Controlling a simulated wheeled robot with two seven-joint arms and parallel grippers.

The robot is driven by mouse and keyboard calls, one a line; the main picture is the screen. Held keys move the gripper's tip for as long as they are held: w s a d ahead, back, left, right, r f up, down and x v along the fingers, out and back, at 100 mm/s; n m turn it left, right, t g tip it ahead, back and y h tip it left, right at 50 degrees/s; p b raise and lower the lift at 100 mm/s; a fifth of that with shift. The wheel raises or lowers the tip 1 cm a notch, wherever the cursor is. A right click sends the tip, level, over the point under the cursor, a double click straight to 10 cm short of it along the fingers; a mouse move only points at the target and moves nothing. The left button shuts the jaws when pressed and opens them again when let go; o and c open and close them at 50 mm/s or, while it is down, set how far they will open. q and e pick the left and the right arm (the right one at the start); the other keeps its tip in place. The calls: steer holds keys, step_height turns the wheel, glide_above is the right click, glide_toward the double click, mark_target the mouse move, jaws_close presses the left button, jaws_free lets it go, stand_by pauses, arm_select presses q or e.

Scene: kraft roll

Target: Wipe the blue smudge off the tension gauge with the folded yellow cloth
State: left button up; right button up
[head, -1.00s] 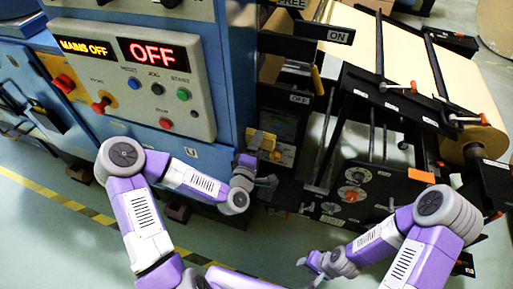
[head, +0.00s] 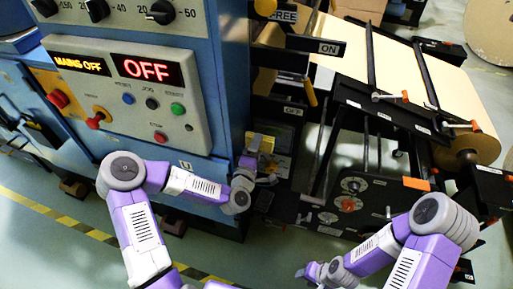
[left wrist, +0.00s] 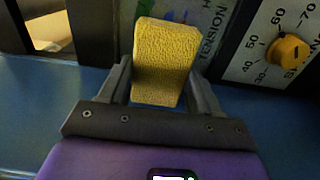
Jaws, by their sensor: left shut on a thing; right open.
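The folded yellow cloth (left wrist: 165,62) is held between the fingers of my left gripper (left wrist: 163,88), which is shut on it. In the head view the cloth (head: 262,143) is at the machine's front, just right of the blue cabinet. The tension gauge (left wrist: 208,42) is a grey-green face behind the cloth, lettered TENSION; the cloth hides part of it. Small bluish marks show above the lettering, but I cannot tell smudge from print. Whether the cloth touches the face is unclear. My right gripper (head: 312,272) is open and empty, low in front of the machine.
A dial with an orange knob (left wrist: 288,50) sits right of the gauge. The blue cabinet's control panel (head: 130,95) reads MAINS OFF and OFF. Black rails and a kraft roll (head: 470,150) stand to the right. The floor (head: 60,240) in front is open.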

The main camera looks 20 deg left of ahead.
mark_target(266, 147)
arm_select(q)
steer(key=shift+w, duration=0.9)
steer(key=shift+s+d+b, duration=0.15)
steer(key=shift+d+b, duration=0.4)
steer(key=shift+d, duration=1.35)
steer(key=shift+d+b, duration=0.5)
steer(key=shift+d, duration=1.35)
steer(key=shift+a, duration=3.85)
steer(key=shift+s+b, duration=0.5)
steer(key=shift+s, duration=2.4)
